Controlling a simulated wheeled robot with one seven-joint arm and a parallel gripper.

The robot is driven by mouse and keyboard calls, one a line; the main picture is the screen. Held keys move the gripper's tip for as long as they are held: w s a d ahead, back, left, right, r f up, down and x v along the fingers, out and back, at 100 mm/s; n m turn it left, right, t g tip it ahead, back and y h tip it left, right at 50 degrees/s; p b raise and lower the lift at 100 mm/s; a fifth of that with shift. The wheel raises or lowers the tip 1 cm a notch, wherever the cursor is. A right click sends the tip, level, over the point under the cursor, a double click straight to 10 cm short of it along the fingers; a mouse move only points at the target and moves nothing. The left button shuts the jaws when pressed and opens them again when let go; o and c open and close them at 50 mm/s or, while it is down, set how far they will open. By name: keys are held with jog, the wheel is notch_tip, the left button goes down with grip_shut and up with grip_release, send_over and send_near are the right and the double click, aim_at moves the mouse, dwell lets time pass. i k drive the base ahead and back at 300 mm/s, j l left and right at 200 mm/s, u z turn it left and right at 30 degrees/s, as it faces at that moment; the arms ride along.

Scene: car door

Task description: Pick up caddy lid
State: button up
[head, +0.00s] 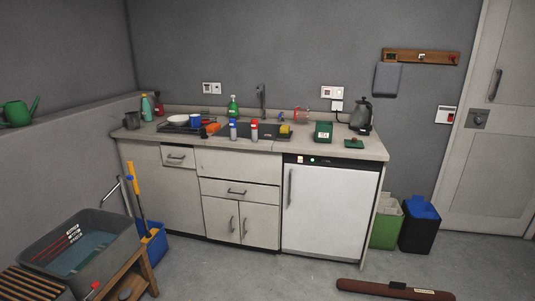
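A small flat dark green piece (354,143), which looks like the caddy lid, lies on the worktop near its front right edge. It has a small reddish spot on top. A dark green box-shaped caddy (323,131) with a pale label stands just left of it, apart from it. Whether the caddy's top is open is too small to tell. My gripper is not in view.
A dark kettle (361,116) stands behind the lid. Bottles, a yellow sponge (285,130) and dishes crowd the worktop around the sink to the left. A brown roll (395,290) lies on the floor at front right. Bins (418,228) stand right of the white appliance (328,209).

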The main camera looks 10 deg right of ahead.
aim_at(353, 143)
jog(key=i, duration=0.95)
jog(key=i+z, duration=0.1)
jog(key=i, duration=0.9)
jog(key=i+j, duration=0.2)
jog(key=i, duration=0.75)
jog(key=i+j+z, duration=0.1)
jog(key=i, duration=0.9)
